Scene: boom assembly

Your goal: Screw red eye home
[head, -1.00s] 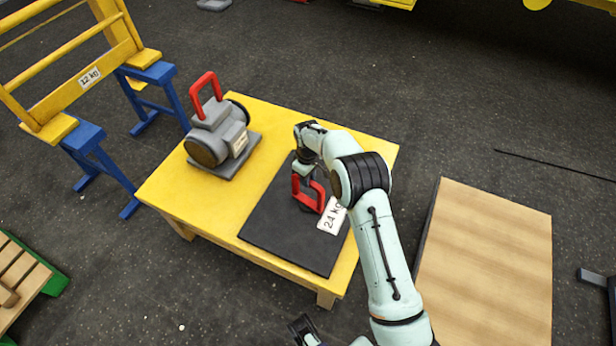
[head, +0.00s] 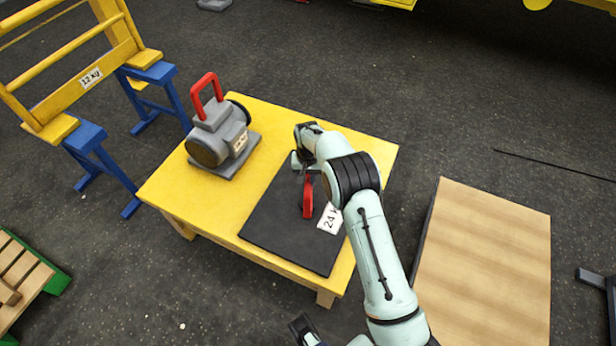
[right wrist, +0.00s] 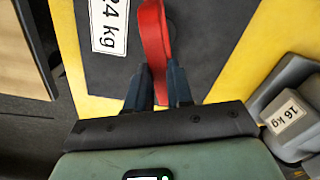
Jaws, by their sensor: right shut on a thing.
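The red eye (head: 308,197) stands upright on the black 24 kg plate (head: 285,235), which lies on the yellow table. It is seen nearly edge-on in the head view. My right gripper (head: 306,172) is at the eye's far side. In the right wrist view the gripper's dark fingers (right wrist: 160,88) are shut on the red eye (right wrist: 154,40), one finger on each side. Where the eye meets the plate is hidden, so I cannot tell how deep it sits. A dark part, likely my left gripper (head: 305,330), shows at the bottom edge.
A grey 16 kg machine with a red handle (head: 207,95) stands on the left part of the yellow table (head: 190,205). A yellow 12 kg frame (head: 92,78) rests on blue trestles at the left. A wooden board (head: 485,270) lies to the right.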

